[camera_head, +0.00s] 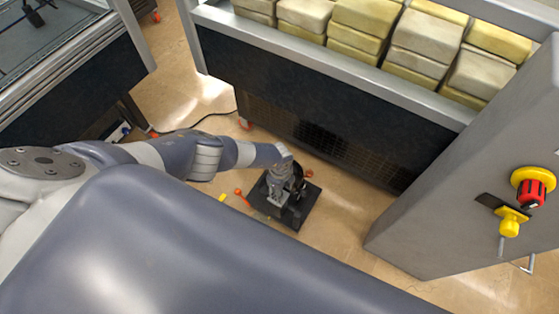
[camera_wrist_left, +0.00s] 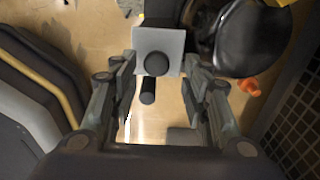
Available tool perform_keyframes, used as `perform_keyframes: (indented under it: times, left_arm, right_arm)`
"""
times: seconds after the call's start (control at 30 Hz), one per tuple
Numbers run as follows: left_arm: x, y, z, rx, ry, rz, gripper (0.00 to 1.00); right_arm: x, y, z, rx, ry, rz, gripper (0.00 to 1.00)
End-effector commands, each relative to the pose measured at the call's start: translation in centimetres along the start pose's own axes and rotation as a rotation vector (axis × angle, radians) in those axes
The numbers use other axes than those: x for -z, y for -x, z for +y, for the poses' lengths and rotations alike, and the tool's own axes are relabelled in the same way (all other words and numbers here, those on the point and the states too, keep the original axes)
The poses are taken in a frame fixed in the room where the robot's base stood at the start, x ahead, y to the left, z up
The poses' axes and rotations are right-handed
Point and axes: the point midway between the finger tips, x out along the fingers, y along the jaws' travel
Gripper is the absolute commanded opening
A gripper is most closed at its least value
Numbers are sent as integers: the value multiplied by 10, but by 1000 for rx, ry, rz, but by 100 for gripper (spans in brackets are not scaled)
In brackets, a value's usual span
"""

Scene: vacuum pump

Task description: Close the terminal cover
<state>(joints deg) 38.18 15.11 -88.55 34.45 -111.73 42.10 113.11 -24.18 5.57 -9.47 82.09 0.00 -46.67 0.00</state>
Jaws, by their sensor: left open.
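The vacuum pump (camera_head: 299,190) stands on a black base plate (camera_head: 296,215) on the floor in the head view. My left arm reaches it from the left, and my left gripper (camera_head: 279,194) is at the pump, its fingers hard to make out there. In the left wrist view my left gripper (camera_wrist_left: 158,100) is open, with a finger on each side. A light grey square part (camera_wrist_left: 143,42) with a dark round knob (camera_wrist_left: 158,65) lies between and beyond the fingertips; I cannot tell whether this is the terminal cover. A black rounded pump body (camera_wrist_left: 253,38) is right of it. Contact is unclear.
A dark-sided bin of yellowish blocks (camera_head: 385,35) stands behind the pump. A grey cabinet (camera_head: 470,185) with a red and yellow switch (camera_head: 532,190) is at right. Orange parts (camera_head: 238,192) are beside the pump. A black cable (camera_head: 205,120) lies on the floor.

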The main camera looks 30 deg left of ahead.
Motion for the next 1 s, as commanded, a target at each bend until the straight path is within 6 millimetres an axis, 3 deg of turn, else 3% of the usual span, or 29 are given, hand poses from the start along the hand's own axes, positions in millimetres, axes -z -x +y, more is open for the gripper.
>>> perform_keyframes:
  times: [1.0]
  left_arm:
    - [1,93,6,-7,0,0,43]
  right_arm:
    - [0,0,0,0,0,0,41]
